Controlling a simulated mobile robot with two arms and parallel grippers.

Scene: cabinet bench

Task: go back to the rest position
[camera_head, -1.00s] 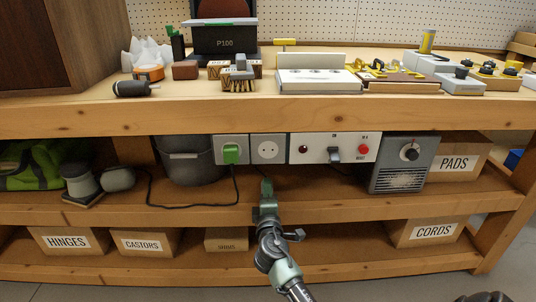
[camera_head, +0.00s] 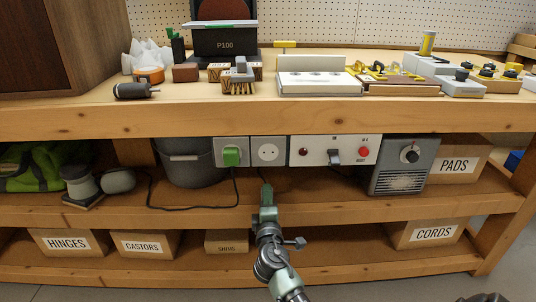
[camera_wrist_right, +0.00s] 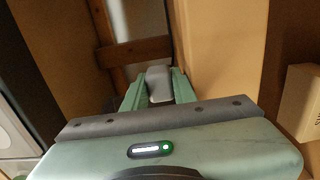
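My right gripper (camera_head: 266,188) is in front of the lower part of the bench, below the grey socket. It touches nothing that I can make out in the head view. In the right wrist view its two green fingers (camera_wrist_right: 158,88) stand apart. A pale grey block shape shows between them; I cannot tell how far behind it lies. My left gripper is not in view.
A green plug (camera_head: 231,157) sits in the left socket, its black cord running onto the shelf. A switch panel (camera_head: 311,150) and grey heater-like box (camera_head: 403,166) are at right. A grey bucket (camera_head: 190,165) and labelled boxes stand on the shelves (camera_head: 320,206).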

